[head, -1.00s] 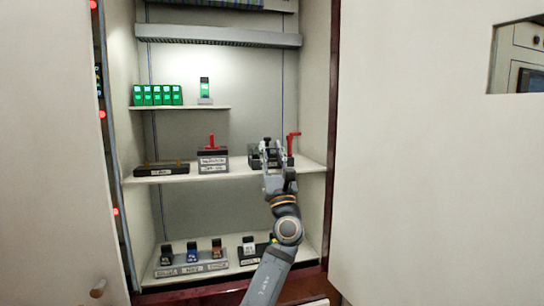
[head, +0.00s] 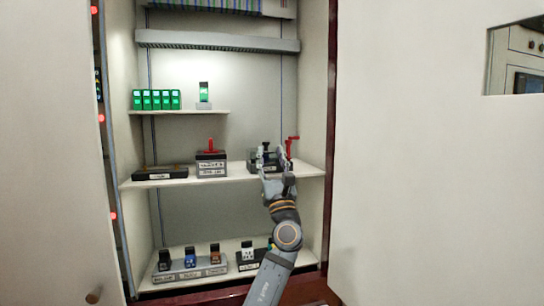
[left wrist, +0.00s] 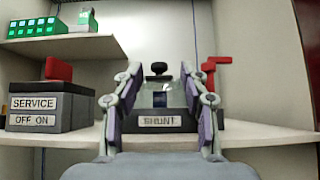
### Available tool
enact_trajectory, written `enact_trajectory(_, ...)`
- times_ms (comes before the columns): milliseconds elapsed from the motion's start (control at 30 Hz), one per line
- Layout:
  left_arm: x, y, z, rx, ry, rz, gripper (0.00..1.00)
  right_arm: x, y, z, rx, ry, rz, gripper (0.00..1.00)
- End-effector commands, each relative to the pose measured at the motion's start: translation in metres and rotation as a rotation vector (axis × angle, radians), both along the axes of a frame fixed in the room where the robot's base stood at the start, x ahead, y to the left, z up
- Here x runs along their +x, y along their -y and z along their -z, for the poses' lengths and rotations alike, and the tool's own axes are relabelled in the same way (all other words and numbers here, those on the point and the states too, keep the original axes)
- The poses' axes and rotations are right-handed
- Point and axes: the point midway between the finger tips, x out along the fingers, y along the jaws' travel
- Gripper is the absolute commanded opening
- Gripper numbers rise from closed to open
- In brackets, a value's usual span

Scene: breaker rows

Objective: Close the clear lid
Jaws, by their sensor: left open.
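The SHUNT unit (left wrist: 160,122) is a dark block on the middle shelf. It also shows in the head view (head: 254,164), partly behind my gripper. A pale, see-through part (left wrist: 160,92), seemingly the clear lid, shows between my fingers, below a black knob (left wrist: 159,69). I cannot tell how far open it stands. A red handle (left wrist: 211,68) rises at the unit's right side. My left gripper (head: 273,160) is open in front of the unit, its fingers either side of the clear part in the left wrist view (left wrist: 160,100). Contact cannot be made out. My right gripper is not in view.
The SERVICE switch box (head: 211,165) with a red lever stands left of the unit. A low black block (head: 160,174) lies farther left. Green modules (head: 156,100) stand on the upper shelf, breakers (head: 190,258) on the bottom one. Cabinet walls bound both sides.

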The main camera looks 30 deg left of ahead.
Motion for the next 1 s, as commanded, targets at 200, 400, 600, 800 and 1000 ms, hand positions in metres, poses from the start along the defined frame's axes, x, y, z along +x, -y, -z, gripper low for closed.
enact_trajectory(200,0.004,-0.002,0.009,-0.011,-0.014,-0.001,0.51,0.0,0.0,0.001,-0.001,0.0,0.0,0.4)
enact_trajectory(400,-0.003,0.007,0.02,-0.01,-0.015,0.001,0.51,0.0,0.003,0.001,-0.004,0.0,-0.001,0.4)
enact_trajectory(600,-0.028,0.036,0.049,-0.005,-0.007,0.002,0.51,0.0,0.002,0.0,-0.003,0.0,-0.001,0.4)
enact_trajectory(800,-0.051,0.061,0.073,0.0,-0.001,0.002,0.51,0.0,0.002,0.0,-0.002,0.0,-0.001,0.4)
enact_trajectory(1000,-0.06,0.071,0.082,0.004,0.004,0.001,0.51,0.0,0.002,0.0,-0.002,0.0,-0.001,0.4)
